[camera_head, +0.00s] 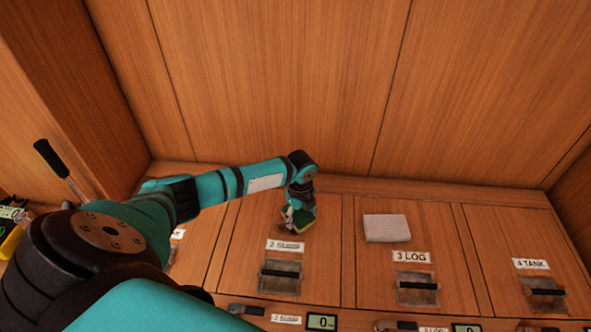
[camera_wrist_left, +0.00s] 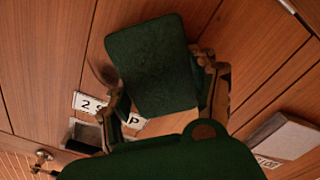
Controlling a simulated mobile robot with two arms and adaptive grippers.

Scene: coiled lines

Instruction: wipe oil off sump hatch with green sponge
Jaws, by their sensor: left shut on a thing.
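The sump hatch (camera_head: 252,233) is a wooden panel with a label reading 2 SUMP and a recessed dark handle (camera_head: 280,275). My left gripper (camera_head: 298,216) is over the upper right part of this hatch, pointing down. It is shut on the green sponge (camera_wrist_left: 152,62), a dark green block between its two fingers in the left wrist view. The sponge shows only as a small green edge (camera_head: 303,222) in the head view. A faint darker mark shows on the wood beside the sponge; I cannot tell if it is oil. My right gripper is out of view.
A folded pale cloth (camera_head: 386,228) lies on the 3 LOG hatch to the right. The 4 TANK hatch (camera_head: 510,235) is further right. A black-handled lever (camera_head: 60,170) and a yellow device (camera_head: 10,240) are at the left. Wooden walls rise behind the hatches.

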